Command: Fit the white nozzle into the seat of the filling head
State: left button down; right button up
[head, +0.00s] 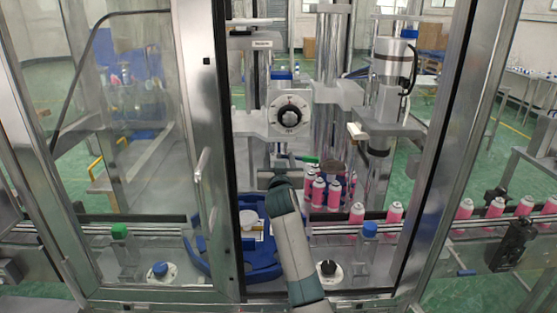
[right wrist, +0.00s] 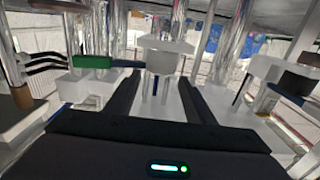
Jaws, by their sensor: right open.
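My right arm reaches through the open doorway into the machine. Its gripper (head: 283,181) is below the round dial in the head view, with the fingertips hard to make out. In the right wrist view the right gripper (right wrist: 159,83) is open, its two dark fingers apart. A white stepped cylindrical piece (right wrist: 164,60) stands upright beyond and between the fingertips, under the machine's columns. It looks like the nozzle at the filling head, but I cannot tell where nozzle and seat meet or whether it is fully seated. My left gripper is not in view.
A green-ended part (right wrist: 92,62) is close on the left of the fingers. Pink cans (head: 334,192) stand close right of my arm. A blue tray (head: 262,270) with a white round item (head: 249,219) lies left. The door frame (head: 213,150) bounds the opening.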

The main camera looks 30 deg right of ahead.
jog(key=shift+s+f, duration=0.1)
jog(key=shift+f, duration=0.15)
jog(key=shift+b+v, duration=0.4)
jog(key=shift+v, duration=0.35)
jog(key=b+v, duration=0.4)
jog(key=v, duration=1.1)
jog(key=shift+s+a+r, duration=0.2)
jog(key=shift+a, duration=0.1)
